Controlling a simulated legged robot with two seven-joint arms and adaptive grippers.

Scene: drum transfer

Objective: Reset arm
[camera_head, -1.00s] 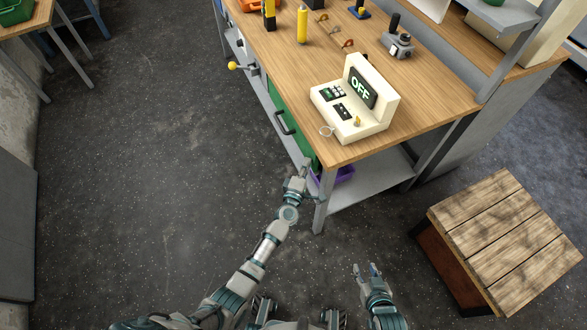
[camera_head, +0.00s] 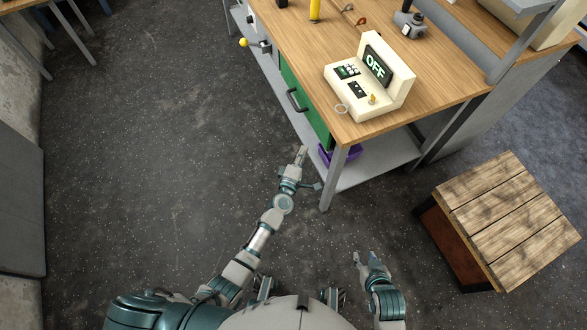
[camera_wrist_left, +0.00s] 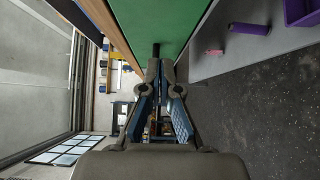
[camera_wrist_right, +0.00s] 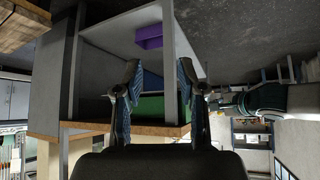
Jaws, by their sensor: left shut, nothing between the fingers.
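My left gripper (camera_head: 301,156) is shut and empty. In the head view it is just left of the workbench's near corner, by the green drawer front (camera_head: 305,104). In the left wrist view its fingers (camera_wrist_left: 159,75) come together at the tips, with the green panel (camera_wrist_left: 160,25) beyond them. My right gripper (camera_head: 364,256) is low in front of my body, right of the left arm. The right wrist view shows its fingers (camera_wrist_right: 158,72) spread apart, with nothing between them.
The wooden workbench (camera_head: 335,60) carries a cream control box (camera_head: 370,80) reading OFF. A purple bin (camera_head: 345,152) sits on its lower shelf. A wood-topped crate (camera_head: 508,215) stands at right. Open dark floor (camera_head: 150,150) lies left.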

